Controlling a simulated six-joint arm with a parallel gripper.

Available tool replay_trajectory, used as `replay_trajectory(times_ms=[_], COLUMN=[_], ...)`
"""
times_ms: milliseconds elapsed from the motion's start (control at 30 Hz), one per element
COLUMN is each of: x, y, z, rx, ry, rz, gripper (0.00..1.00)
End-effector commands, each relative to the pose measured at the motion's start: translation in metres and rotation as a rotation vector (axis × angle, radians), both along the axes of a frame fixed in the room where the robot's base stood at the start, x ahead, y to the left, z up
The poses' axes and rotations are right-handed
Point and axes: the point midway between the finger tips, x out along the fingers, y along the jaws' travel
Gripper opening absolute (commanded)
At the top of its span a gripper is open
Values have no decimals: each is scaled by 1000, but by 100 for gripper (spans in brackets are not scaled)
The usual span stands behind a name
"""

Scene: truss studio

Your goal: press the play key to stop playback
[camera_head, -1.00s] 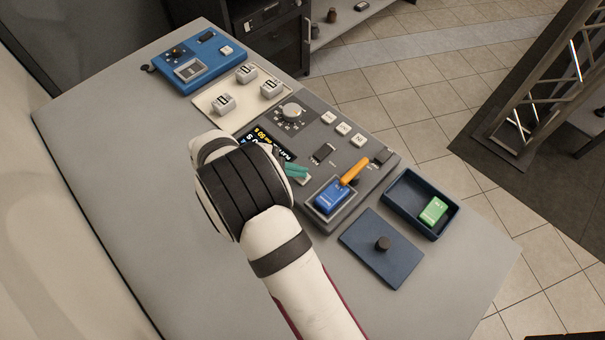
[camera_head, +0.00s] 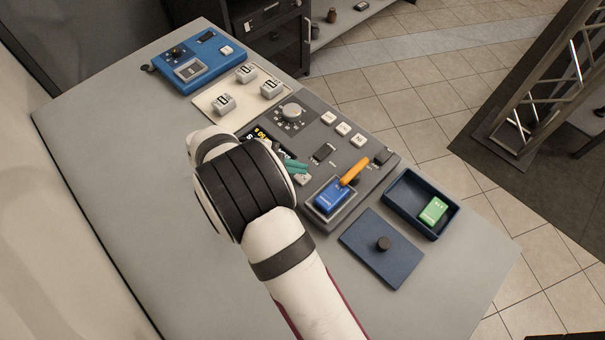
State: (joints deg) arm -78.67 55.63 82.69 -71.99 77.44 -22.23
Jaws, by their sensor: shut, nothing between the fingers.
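The dark grey control deck (camera_head: 350,212) lies across the middle of the table. A small light key (camera_head: 302,180) sits on it just below the teal fingertips of my gripper (camera_head: 297,166); its label is too small to read, so I cannot confirm it is the play key. The fingers are shut and empty, and they appear just apart from the key. The black display (camera_head: 262,139) shows yellow and white text, partly hidden by my arm. Three pale keys (camera_head: 343,128) stand at the deck's far right edge.
A blue cassette (camera_head: 331,197) lies in the deck's bay with an orange lever (camera_head: 354,171) beside it. A navy box (camera_head: 395,205) holds a green cassette (camera_head: 432,211); its knobbed lid (camera_head: 375,262) lies nearby. A blue device (camera_head: 220,68) stands at the far left.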

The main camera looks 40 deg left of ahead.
Motion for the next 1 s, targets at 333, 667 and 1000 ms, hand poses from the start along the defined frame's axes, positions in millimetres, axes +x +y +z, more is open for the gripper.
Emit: replay_trajectory(times_ms=[333, 667, 1000], x=[0, 0, 0], y=[1, 0, 0], z=[19, 48, 50], rx=[3, 1, 0], ry=[-1, -1, 0], rz=[0, -1, 0], gripper=[0, 0, 0])
